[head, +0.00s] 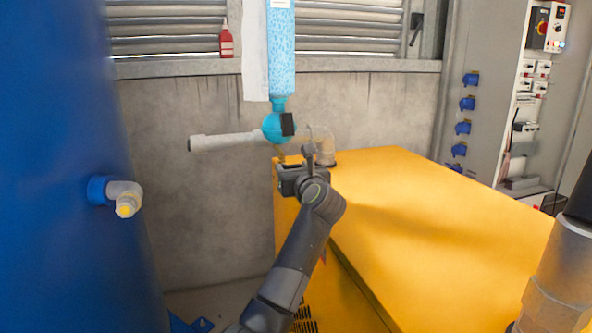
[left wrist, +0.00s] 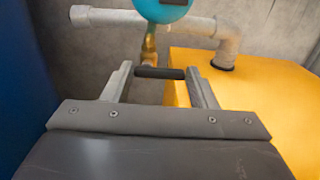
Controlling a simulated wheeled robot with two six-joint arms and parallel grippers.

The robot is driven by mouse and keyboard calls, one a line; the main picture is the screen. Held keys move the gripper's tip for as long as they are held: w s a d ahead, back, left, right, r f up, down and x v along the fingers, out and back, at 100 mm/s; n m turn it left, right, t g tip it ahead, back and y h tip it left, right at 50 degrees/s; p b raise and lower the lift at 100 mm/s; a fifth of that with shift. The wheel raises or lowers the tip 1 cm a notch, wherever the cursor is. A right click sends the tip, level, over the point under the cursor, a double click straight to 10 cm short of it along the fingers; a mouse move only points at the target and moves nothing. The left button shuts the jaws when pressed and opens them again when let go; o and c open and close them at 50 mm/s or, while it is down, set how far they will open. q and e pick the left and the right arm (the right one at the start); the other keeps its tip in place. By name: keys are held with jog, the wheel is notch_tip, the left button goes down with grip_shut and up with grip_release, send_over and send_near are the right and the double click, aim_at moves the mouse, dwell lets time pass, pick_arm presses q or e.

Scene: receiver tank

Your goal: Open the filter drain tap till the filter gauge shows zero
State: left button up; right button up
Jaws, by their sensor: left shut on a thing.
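The blue-green filter bowl (head: 273,128) hangs below a light-blue speckled column in the head view. A dark gauge (head: 288,124) sits on its side, seen nearly edge-on, so I cannot read it. The brass drain tap (left wrist: 149,48) comes down under the filter in the left wrist view. Its dark handle (left wrist: 160,72) lies crosswise between my left fingers. My left gripper (left wrist: 160,82) is shut on this handle; it also shows just below the filter in the head view (head: 290,168). How far the tap is turned I cannot tell. My right gripper is not in view.
A yellow cabinet (head: 430,210) stands right of my left arm. A blue tank (head: 60,180) with a grey elbow fitting (head: 125,197) stands at left. A grey pipe (head: 225,142) runs left from the filter.

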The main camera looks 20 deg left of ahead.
pick_arm(q)
jog(key=shift+m+p, duration=0.4)
jog(key=shift+p, duration=0.25)
jog(key=shift+s+a+f+m+p, duration=0.1)
jog(key=shift+f+m+p, duration=0.15)
jog(key=shift+m+p, duration=2.25)
jog(key=shift+a+f+m+p, duration=0.1)
jog(key=shift+f+m+p, duration=0.2)
jog(key=shift+m+p, duration=2.2)
jog(key=shift+s+a+f+m+p, duration=0.2)
jog(key=shift+m+p, duration=1.1)
jog(key=shift+p, duration=2.3)
jog(key=shift+w+d, duration=0.1)
jog(key=shift+w, duration=0.05)
jog(key=o, duration=1)
